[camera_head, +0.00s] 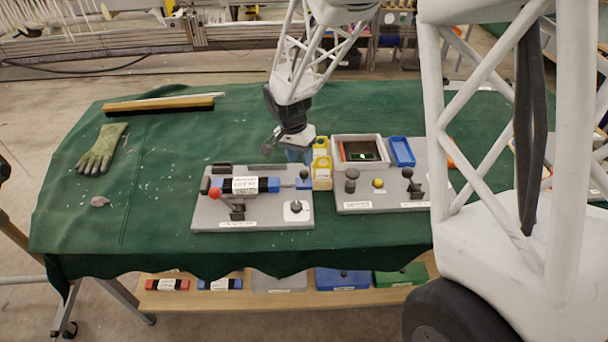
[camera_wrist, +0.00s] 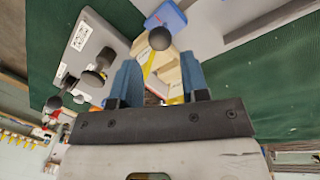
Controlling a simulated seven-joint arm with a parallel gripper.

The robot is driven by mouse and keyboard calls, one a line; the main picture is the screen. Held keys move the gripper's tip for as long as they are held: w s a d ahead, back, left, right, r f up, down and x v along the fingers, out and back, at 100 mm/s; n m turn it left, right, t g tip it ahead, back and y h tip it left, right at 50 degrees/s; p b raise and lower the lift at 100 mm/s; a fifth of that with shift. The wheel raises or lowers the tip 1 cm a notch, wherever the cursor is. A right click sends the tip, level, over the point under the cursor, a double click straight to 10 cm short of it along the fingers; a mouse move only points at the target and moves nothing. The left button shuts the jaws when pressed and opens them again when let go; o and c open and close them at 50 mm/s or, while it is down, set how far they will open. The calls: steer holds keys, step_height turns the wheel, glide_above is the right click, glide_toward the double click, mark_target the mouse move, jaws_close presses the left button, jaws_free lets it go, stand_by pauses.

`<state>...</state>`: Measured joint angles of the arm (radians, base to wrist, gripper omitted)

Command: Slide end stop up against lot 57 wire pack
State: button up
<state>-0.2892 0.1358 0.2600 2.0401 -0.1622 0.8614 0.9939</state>
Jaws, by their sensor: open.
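The lot 57 wire pack (camera_head: 245,185), a black and blue block with a white label, lies on the left grey board (camera_head: 265,222). The end stop appears to be the small blue block with a dark ball knob (camera_head: 304,175), right of the pack with a gap between them. In the wrist view the ball knob (camera_wrist: 159,38) shows beyond the fingertips, with blue (camera_wrist: 172,14) behind it. My gripper (camera_head: 297,155) hangs above and behind the end stop, apart from it. Its blue fingers (camera_wrist: 159,78) are open, with nothing held between them.
Yellow bins (camera_head: 321,172) stand close right of the end stop. A second grey board (camera_head: 380,205) with knobs, a framed tray (camera_head: 360,139) and a blue tray (camera_head: 402,152) lie further right. The green cloth is mostly clear at left.

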mark_target(303, 171)
steer(key=shift+s+d+f, duration=0.15)
steer(key=shift+d+f, duration=0.05)
steer(key=shift+f, duration=0.9)
steer(key=shift+s+d+f, duration=0.1)
steer(key=shift+d+f, duration=0.05)
steer(key=shift+f, duration=0.95)
steer(key=shift+s+d+f, duration=0.15)
steer(key=shift+d+f, duration=0.05)
steer(key=shift+f, duration=0.9)
jaws_close()
